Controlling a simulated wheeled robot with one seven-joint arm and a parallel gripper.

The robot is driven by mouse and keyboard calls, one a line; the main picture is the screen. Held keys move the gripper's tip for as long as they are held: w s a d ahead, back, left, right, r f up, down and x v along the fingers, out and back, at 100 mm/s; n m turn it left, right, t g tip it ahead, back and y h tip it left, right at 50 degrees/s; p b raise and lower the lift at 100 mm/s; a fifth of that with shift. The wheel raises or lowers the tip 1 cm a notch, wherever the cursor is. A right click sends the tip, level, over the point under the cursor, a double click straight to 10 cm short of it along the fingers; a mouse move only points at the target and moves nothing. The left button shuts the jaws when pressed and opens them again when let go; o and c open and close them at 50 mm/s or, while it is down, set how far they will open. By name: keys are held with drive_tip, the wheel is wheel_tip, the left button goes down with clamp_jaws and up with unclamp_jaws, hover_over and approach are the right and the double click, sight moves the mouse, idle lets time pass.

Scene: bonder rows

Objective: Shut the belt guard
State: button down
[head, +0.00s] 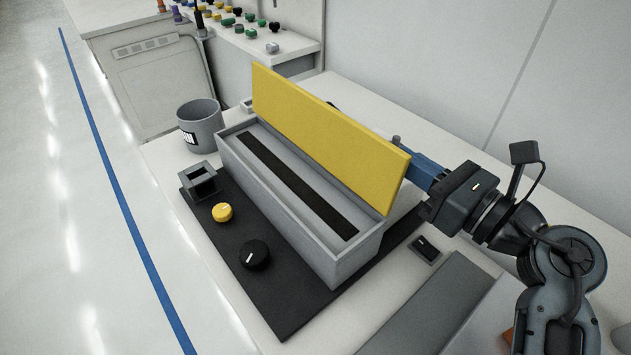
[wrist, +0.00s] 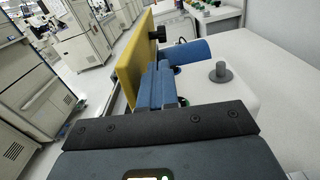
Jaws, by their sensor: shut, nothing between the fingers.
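The belt guard (head: 330,135) is a flat yellow panel standing raised and tilted slightly back along the far long edge of an open grey box (head: 345,262). A dark belt strip (head: 295,180) shows inside the box. In the wrist view the guard (wrist: 138,58) is seen nearly edge-on, left of my fingers. My gripper (wrist: 163,72) has blue fingers, shut and empty, on the guard's back side near its right end. In the head view the blue fingers (head: 424,170) run behind the guard and their tips are hidden. Whether they touch it I cannot tell.
A black mat (head: 285,310) under the box holds a yellow knob (head: 222,212), a black knob (head: 255,254) and a small grey square holder (head: 200,180). A grey mug (head: 200,125) stands left.

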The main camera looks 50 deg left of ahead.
sight(401, 178)
idle(0.4)
drive_tip(key=shift+s+a+r+p, duration=0.1)
drive_tip(key=shift+s+r+p, duration=0.1)
drive_tip(key=shift+s+p, duration=0.9)
drive_tip(key=shift+s+f+b, duration=0.1)
drive_tip(key=shift+s+b, duration=0.25)
drive_tip(key=shift+s, duration=0.25)
drive_tip(key=shift+s+a+f+p, duration=0.1)
drive_tip(key=shift+s+f+p, duration=0.1)
drive_tip(key=shift+s, duration=0.6)
drive_tip(key=shift+s+a+f+p, duration=0.1)
drive_tip(key=shift+s+p, duration=0.1)
drive_tip(key=shift+s, duration=0.55)
drive_tip(key=shift+s+f, duration=0.1)
